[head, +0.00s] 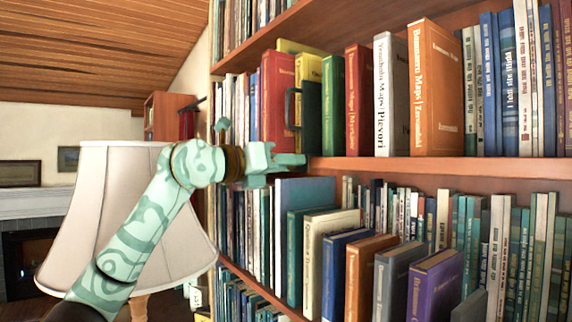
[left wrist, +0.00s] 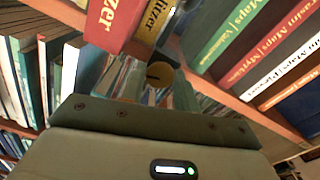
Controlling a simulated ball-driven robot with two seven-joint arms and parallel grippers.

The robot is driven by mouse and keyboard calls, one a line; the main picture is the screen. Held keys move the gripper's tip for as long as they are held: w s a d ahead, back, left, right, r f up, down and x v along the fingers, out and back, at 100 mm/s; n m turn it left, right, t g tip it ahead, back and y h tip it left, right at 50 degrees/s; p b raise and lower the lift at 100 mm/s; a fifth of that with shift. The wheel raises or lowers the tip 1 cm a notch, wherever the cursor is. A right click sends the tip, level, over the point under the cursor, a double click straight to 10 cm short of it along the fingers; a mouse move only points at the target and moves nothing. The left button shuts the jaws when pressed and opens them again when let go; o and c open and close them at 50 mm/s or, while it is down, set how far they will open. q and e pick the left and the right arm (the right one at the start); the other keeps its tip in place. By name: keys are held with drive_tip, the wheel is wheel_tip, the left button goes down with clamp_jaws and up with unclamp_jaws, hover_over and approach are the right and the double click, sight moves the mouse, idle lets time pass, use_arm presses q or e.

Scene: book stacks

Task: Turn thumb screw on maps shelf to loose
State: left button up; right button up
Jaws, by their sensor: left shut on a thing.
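The maps shelf (head: 420,168) is a reddish wooden board running across the head view, with large map books on it. My left gripper (head: 293,163) is at the front edge of this board, near its left end. In the left wrist view a round brass-coloured head with a dark slot, which looks like the thumb screw (left wrist: 160,73), sits between the fingers. My left gripper is shut on it. In the head view the gripper hides the screw. I cannot tell how far it is turned. My right gripper is not in view.
More books (head: 331,225) fill the shelf below. A lampshade (head: 85,200) stands behind my left arm.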

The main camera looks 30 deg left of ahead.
use_arm(q)
drive_tip(key=o, duration=1)
drive_tip(key=shift+c, duration=0.2)
drive_tip(key=shift+s+a, duration=0.1)
drive_tip(key=b+v, duration=0.5)
drive_tip(key=v, duration=1.1)
drive_tip(key=shift+s, duration=0.1)
